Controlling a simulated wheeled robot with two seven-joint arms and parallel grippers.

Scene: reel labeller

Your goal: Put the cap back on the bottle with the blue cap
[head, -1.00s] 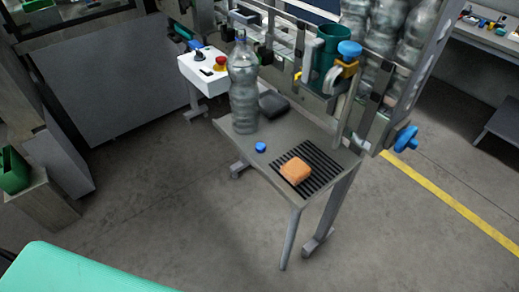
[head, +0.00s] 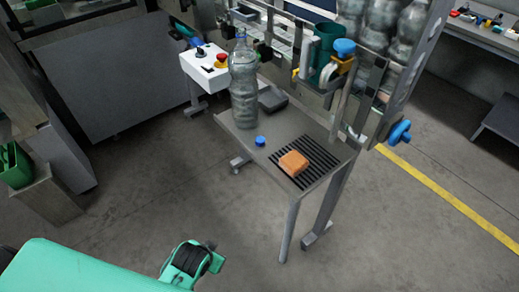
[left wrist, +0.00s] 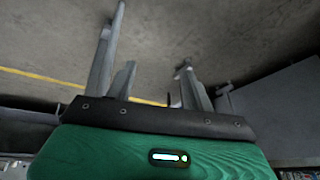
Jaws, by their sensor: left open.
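A clear, empty-looking bottle (head: 243,92) stands upright at the back left of the small grey table (head: 284,122) in the head view. Its narrow neck shows no clear cap. A small blue cap (head: 260,141) lies on the tabletop in front of the bottle, apart from it. My left arm's green links come in at the lower left of the head view, well short of the table. In the left wrist view my left gripper (left wrist: 158,85) is open with nothing visible between its fingers. Bottle and cap are not visible there. My right gripper is not in view.
An orange block (head: 293,163) lies on the table's black slatted grate (head: 318,158). A dark tray (head: 272,98) is beside the bottle. A white control box (head: 205,66) with a red button stands behind left. Machine parts and a blue knob (head: 400,132) border the right. Floor in front is clear.

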